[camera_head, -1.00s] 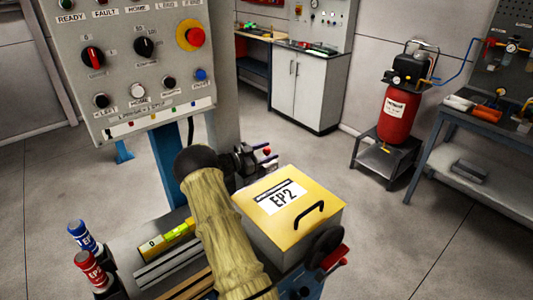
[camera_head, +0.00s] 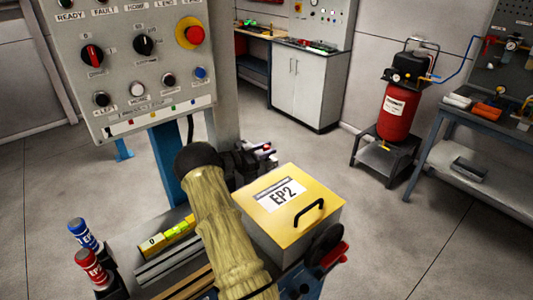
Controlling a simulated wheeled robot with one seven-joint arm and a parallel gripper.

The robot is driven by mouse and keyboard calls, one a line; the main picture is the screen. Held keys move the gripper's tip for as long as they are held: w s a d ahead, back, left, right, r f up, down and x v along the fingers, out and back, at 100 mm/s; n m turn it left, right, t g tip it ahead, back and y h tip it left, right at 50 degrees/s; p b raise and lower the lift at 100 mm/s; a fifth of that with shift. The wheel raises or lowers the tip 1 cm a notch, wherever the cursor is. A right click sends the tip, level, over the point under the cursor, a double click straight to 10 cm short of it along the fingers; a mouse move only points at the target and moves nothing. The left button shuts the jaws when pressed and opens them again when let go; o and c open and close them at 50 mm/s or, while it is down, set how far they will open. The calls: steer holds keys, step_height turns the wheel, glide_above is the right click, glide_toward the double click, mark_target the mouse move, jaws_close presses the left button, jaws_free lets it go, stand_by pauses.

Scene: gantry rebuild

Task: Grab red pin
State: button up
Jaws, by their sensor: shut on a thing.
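My gripper (camera_head: 254,160) is at the far left corner of the yellow-topped EP2 box (camera_head: 250,207), beyond my padded arm. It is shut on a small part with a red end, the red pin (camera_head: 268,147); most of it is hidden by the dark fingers. A separate red cylinder with a white EP label (camera_head: 92,266) stands at the lower left, well away from my gripper. A blue labelled cylinder (camera_head: 83,235) stands just behind it.
A grey control panel (camera_head: 128,85) with knobs and a red stop button hangs close at the upper left on a post. A yellow level (camera_head: 168,236) lies left of my arm. A red lever (camera_head: 335,256) sits at the box's right. Open floor lies beyond.

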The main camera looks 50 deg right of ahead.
step_height(320, 180, up, 10)
steer(key=shift+b, duration=0.85)
